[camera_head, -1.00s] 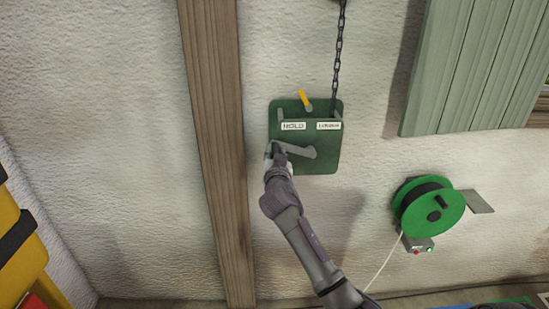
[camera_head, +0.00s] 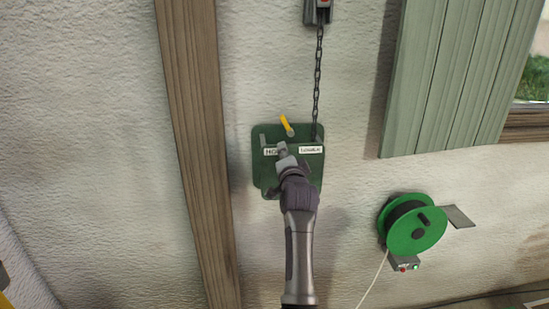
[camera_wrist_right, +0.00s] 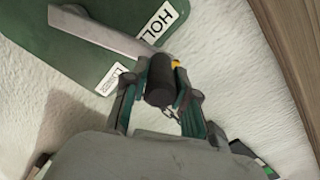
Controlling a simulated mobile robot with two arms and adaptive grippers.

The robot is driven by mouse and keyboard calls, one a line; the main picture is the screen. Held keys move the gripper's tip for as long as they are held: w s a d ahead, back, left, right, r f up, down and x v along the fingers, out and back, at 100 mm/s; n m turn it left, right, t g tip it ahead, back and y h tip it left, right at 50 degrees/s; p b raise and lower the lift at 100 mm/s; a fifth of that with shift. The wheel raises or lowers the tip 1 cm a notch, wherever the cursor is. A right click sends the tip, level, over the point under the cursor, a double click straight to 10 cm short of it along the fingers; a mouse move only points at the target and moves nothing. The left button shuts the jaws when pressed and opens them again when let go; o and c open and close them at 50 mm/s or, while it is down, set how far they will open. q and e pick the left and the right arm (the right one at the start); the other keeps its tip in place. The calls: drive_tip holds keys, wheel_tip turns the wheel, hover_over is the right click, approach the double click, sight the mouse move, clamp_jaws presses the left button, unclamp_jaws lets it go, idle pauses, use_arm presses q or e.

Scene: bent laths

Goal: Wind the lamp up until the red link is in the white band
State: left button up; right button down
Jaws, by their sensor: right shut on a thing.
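A green winch plate (camera_head: 261,178) is on the wall, with HOLD and LOWER labels (camera_head: 311,150) and a yellow lever (camera_head: 286,125) tilted up and left. A dark chain (camera_head: 317,80) runs up from it to a grey fitting (camera_head: 312,14) cut off by the top edge. A small red spot shows in that fitting; I cannot tell if it is the red link. My right gripper (camera_head: 284,160) is shut on the dark crank handle (camera_wrist_right: 160,88), at the end of the grey crank arm (camera_wrist_right: 110,35). It partly hides the HOLD label. The lamp and my left gripper are out of view.
A wooden post (camera_head: 195,130) stands left of the winch. A green shutter (camera_head: 445,75) hangs upper right, beside a window. A green cable reel (camera_head: 412,235) with a pale cable is lower right.

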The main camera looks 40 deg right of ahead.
drive_tip(key=s+d+m+p, duration=0.3)
drive_tip(key=s+d+m, duration=0.1)
drive_tip(key=d+m, duration=0.3)
drive_tip(key=shift+s+d+m, duration=0.2)
drive_tip(key=shift+s+m, duration=0.1)
drive_tip(key=shift+m, duration=0.3)
drive_tip(key=shift+f, duration=0.15)
drive_tip(key=c, duration=0.9)
unclamp_jaws()
drive_tip(key=shift+d, duration=0.1)
drive_tip(key=v, duration=0.7)
drive_tip(key=shift+s, duration=0.3)
